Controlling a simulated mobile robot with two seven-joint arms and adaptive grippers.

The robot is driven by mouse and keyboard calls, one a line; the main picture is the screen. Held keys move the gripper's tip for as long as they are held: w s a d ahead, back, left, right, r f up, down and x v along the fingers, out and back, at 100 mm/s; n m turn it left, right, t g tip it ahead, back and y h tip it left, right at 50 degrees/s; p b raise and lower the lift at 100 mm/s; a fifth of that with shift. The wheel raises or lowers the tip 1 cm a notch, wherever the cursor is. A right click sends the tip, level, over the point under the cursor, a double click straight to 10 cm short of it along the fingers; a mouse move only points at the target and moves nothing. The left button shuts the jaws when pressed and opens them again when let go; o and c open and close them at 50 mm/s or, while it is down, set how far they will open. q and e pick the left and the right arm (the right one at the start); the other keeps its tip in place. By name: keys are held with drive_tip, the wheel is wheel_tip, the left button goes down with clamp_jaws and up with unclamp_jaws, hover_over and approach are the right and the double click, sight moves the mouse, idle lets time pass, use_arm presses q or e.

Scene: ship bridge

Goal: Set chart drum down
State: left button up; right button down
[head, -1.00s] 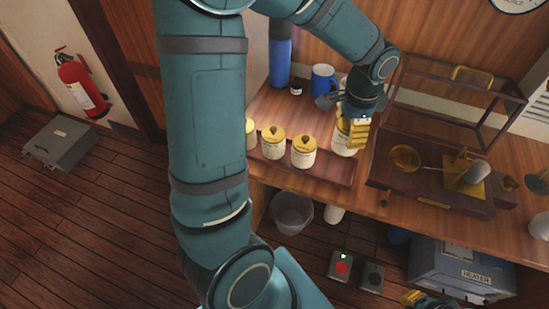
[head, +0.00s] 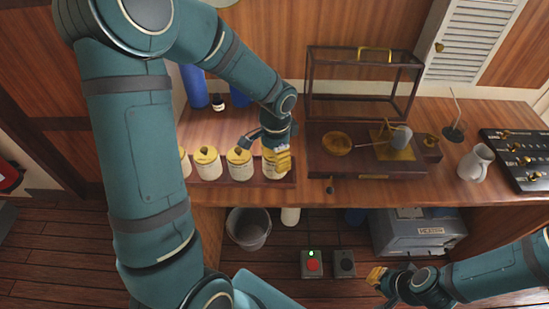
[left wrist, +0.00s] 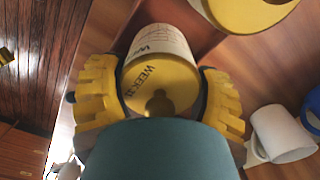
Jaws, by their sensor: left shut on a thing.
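The chart drum (left wrist: 160,72), a white cylinder with a yellow knobbed lid marked "WEEK", sits between the yellow fingers of my left gripper (left wrist: 160,95), which is shut on it. In the head view the drum (head: 270,171) is upright at the right end of the red-brown tray (head: 235,184). My left gripper (head: 277,160) covers part of it. Its bottom is hidden, so I cannot tell if it touches the tray. Similar drums (head: 239,163) stand in a row to its left. My right gripper (head: 377,278) is low at the right, its opening unclear.
A glass-sided case frame (head: 362,85) and a brass recording instrument (head: 365,155) stand right of the drum. A white mug (head: 475,163) and a switch panel (head: 520,160) are further right. A bucket (head: 248,228) and a heater (head: 420,232) are below the bench.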

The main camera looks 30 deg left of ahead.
use_arm(q)
drive_tip(key=shift+f, duration=0.5)
drive_tip(key=shift+f, duration=0.1)
drive_tip(key=o, duration=1.3)
drive_tip(key=shift+r, duration=0.25)
wheel_tip(320, 180, up, 12)
drive_tip(key=shift+d+f+p, duration=0.1)
drive_tip(key=shift+p, duration=1.05)
